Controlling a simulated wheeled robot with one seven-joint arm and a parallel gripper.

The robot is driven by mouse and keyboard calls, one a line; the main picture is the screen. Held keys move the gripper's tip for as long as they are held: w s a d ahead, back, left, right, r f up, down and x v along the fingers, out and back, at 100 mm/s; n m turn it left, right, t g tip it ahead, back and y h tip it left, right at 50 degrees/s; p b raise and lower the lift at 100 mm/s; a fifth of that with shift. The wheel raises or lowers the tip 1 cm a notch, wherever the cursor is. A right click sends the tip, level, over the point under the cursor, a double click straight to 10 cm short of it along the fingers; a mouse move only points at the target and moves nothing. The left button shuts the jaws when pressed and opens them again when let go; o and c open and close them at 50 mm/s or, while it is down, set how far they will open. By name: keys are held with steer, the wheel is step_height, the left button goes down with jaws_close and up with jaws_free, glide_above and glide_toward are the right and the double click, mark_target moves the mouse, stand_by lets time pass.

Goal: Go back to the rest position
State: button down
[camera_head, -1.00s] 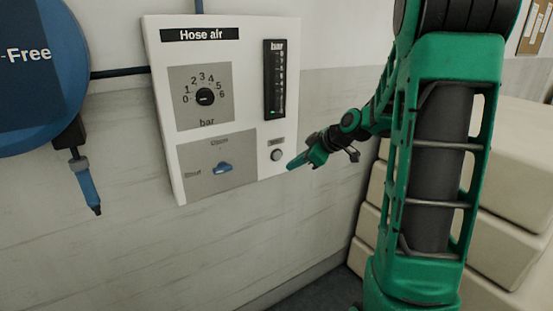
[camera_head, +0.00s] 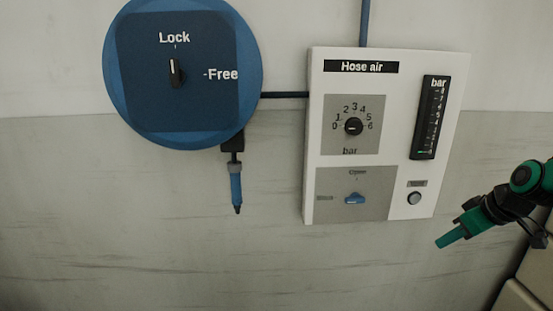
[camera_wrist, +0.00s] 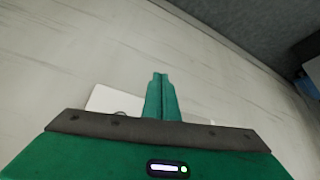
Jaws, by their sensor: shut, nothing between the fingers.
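My gripper (camera_head: 449,240) is at the right of the head view, its green fingers pointing down and left. It is a little right of and below the white Hose air panel (camera_head: 385,69), apart from it as far as I can tell. In the wrist view my gripper (camera_wrist: 160,78) shows its two green fingers pressed together with nothing between them. Behind them is the pale wall (camera_wrist: 75,50), with part of a white plate (camera_wrist: 105,100) at the fingers' left.
The panel carries a bar dial (camera_head: 354,127), a blue valve lever (camera_head: 355,198), a gauge (camera_head: 430,118) and a round button (camera_head: 414,198). A blue Lock/Free reel (camera_head: 135,60) hangs at left with a hose nozzle (camera_head: 236,188). Pale blocks (camera_head: 517,298) stand at lower right.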

steer(key=s+a+m+g+h, duration=0.1)
steer(key=s+a+m+g, duration=0.2)
steer(key=s, duration=2.2)
steer(key=f+m+g, duration=0.1)
steer(key=m+g, duration=0.2)
steer(key=m, duration=0.4)
steer(key=shift+m+h, duration=0.3)
steer(key=shift+w+f, duration=0.2)
steer(key=shift+w, duration=0.35)
